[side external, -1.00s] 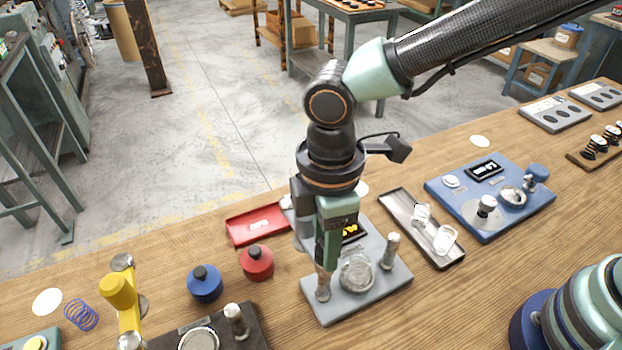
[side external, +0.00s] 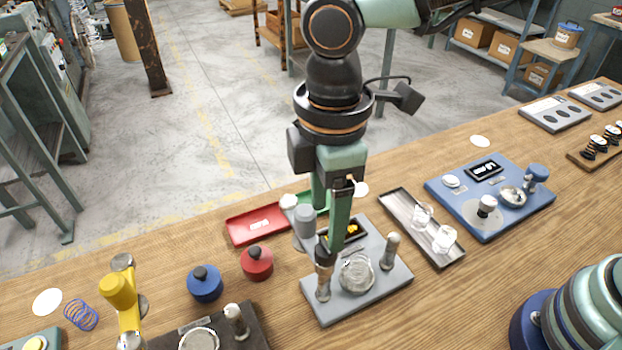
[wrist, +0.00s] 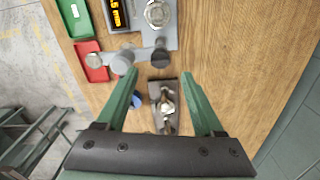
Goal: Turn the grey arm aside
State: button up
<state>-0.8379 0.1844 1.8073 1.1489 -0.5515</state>
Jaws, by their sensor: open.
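The grey arm (side external: 304,228) stands over a grey base plate (side external: 385,290), carried on a post at the plate's front left corner. It points toward the back, with a pale knob at its far end. In the wrist view the grey arm (wrist: 142,57) lies crosswise just beyond my fingertips, with a dark round cap at its right end. My gripper (side external: 332,238) is open, pointing down by the arm and partly hiding it. In the wrist view my gripper (wrist: 160,74) shows two green fingers spread apart with nothing held between them. I cannot tell whether a finger touches the arm.
A round metal dish (side external: 357,274) and a short post (side external: 390,251) stand on the plate. A red tray (side external: 258,224) lies behind left; red (side external: 257,263) and blue (side external: 205,284) knobbed pots stand left. A grey tray (side external: 447,259) and blue station (side external: 488,228) are right.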

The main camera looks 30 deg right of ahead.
notch_tip(320, 180, up, 6)
